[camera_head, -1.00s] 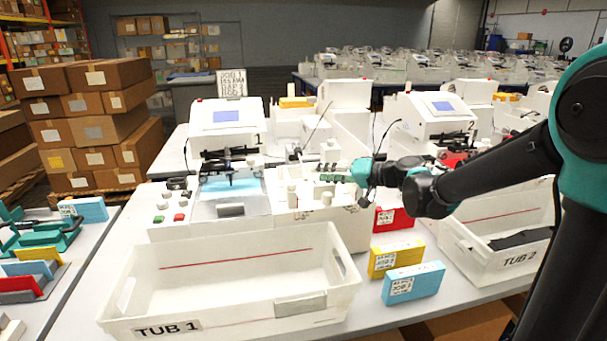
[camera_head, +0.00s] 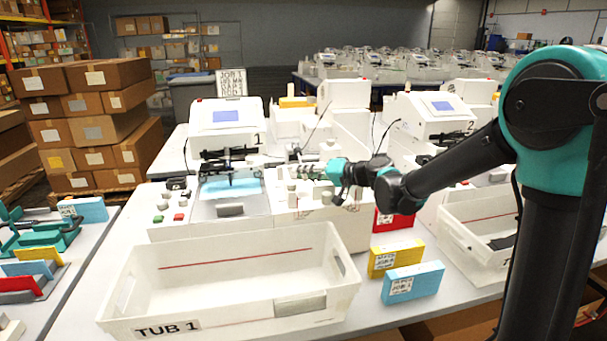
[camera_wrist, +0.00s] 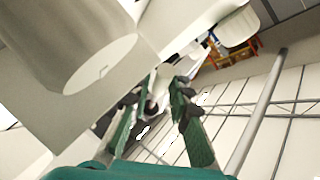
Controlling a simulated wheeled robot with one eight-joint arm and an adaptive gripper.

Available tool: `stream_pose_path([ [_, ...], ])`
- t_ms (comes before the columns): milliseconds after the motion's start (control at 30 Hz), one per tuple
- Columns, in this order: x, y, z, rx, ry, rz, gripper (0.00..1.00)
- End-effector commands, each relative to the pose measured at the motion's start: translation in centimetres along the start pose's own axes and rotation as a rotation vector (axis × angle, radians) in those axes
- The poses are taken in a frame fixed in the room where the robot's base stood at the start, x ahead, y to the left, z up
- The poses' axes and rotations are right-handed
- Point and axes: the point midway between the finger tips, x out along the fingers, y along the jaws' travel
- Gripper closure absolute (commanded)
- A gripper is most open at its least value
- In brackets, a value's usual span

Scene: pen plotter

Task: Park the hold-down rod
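Plotter 1 (camera_head: 228,118) stands on the near table with its screen lit and a blue sheet (camera_head: 230,187) on its bed. My gripper (camera_head: 308,172) is over the right part of this machine, among its white posts. In the wrist view the two green fingers of my gripper (camera_wrist: 158,92) stand apart, with no clear object held between them. A thin grey rod (camera_wrist: 262,110) runs slanting past the outside of the right finger; I cannot tell for sure that it is the hold-down rod. A large white cylinder (camera_wrist: 75,50) is close on the left. The rod is not clearly distinguishable in the head view.
Tub 1 (camera_head: 130,318) stands in front of plotter 1, and tub 2 (camera_head: 455,235) is at the right, partly behind my arm. A yellow box (camera_head: 396,257) and a blue box (camera_head: 413,282) lie between them. Plotter 2 (camera_head: 437,112) stands behind my arm.

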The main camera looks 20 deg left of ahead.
Motion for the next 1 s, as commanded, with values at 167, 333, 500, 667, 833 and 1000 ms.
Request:
stream_pose_path([
  [167, 0.0, 0.0, 0.0, 0.0, 0.0, 0.0, 1.0],
  [333, 0.0, 0.0, 0.0, 0.0, 0.0, 0.0, 1.0],
  [500, 0.0, 0.0, 0.0, 0.001, 0.0, 0.001, 1.0],
  [667, -0.2, -0.3, -0.1, 0.013, -0.011, 0.009, 1.0],
  [833, -0.6, -1.1, -0.5, 0.056, -0.046, 0.04, 1.0],
  [1000, -1.3, -2.5, -1.2, 0.136, -0.112, 0.095, 1.0],
])
